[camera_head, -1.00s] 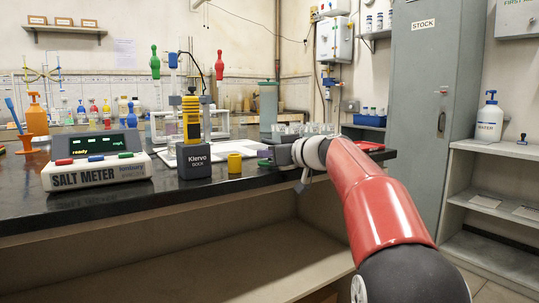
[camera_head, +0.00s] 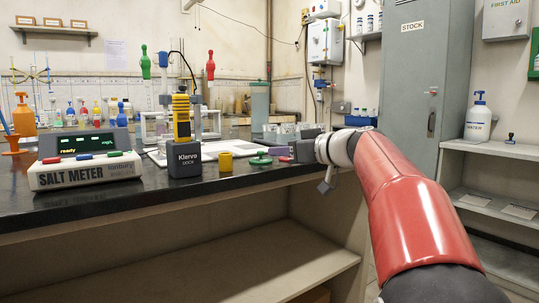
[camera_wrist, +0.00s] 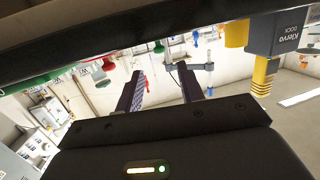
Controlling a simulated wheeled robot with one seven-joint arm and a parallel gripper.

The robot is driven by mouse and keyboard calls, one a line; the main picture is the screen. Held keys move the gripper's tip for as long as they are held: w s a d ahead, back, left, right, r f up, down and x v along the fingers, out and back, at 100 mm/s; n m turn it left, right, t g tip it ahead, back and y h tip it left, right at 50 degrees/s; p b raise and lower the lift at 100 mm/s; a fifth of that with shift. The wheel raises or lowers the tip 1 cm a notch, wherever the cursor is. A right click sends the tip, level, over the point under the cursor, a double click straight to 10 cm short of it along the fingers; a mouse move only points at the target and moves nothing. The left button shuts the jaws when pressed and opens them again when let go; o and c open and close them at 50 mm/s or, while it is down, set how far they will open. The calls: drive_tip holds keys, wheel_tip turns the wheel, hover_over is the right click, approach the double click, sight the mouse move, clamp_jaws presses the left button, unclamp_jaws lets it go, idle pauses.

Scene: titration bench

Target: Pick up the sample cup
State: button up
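Several clear glass cups (camera_head: 285,131) stand at the bench's right end, behind my gripper; I cannot tell which is the sample cup. A small yellow cylinder (camera_head: 226,161) stands beside the grey Klervo dock (camera_head: 184,160); it also shows in the inverted wrist view (camera_wrist: 236,33). My gripper (camera_wrist: 161,70) is open, with nothing between its two dark fingers. In the head view it is low over the bench's front right edge, side-on and partly hidden by its own wrist. A green knobbed disc (camera_head: 261,159) lies just left of it.
The salt meter (camera_head: 86,170) stands on the left of the black bench (camera_head: 130,203). A stand with green (camera_head: 145,62) and red (camera_head: 210,65) pieces rises behind the dock. A grey STOCK cabinet (camera_head: 412,90) and a shelf unit (camera_head: 490,150) are at right.

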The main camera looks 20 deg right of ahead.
drive_tip(key=shift+v, duration=1.6)
drive_tip(key=s+a+f, duration=0.1)
drive_tip(key=s+a+f+g, duration=0.1)
drive_tip(key=a+f, duration=0.1)
drive_tip(key=s+a+f+m+g, duration=0.1)
drive_tip(key=s+a+f, duration=0.1)
drive_tip(key=shift+a+h, duration=0.15)
drive_tip(key=shift+h, duration=0.15)
drive_tip(key=s+a+f+m+g+h, duration=0.1)
drive_tip(key=s+a+f+g+h, duration=0.1)
drive_tip(key=s+f, duration=0.8)
drive_tip(key=s+a+f+m+g+h, duration=0.2)
drive_tip(key=s+a+f, duration=0.3)
drive_tip(key=s+f, duration=0.4)
drive_tip(key=shift+s+f+m+g+h, duration=0.35)
drive_tip(key=shift+f+g, duration=0.1)
drive_tip(key=shift+g, duration=0.35)
drive_tip(key=shift+o, duration=0.3)
drive_tip(key=s+d+f+m+g+h, duration=0.1)
drive_tip(key=s+d+f+h, duration=0.1)
drive_tip(key=s+f, duration=0.5)
drive_tip(key=shift+s+f, duration=0.15)
drive_tip(key=shift+f, duration=0.25)
drive_tip(key=shift+h, duration=0.25)
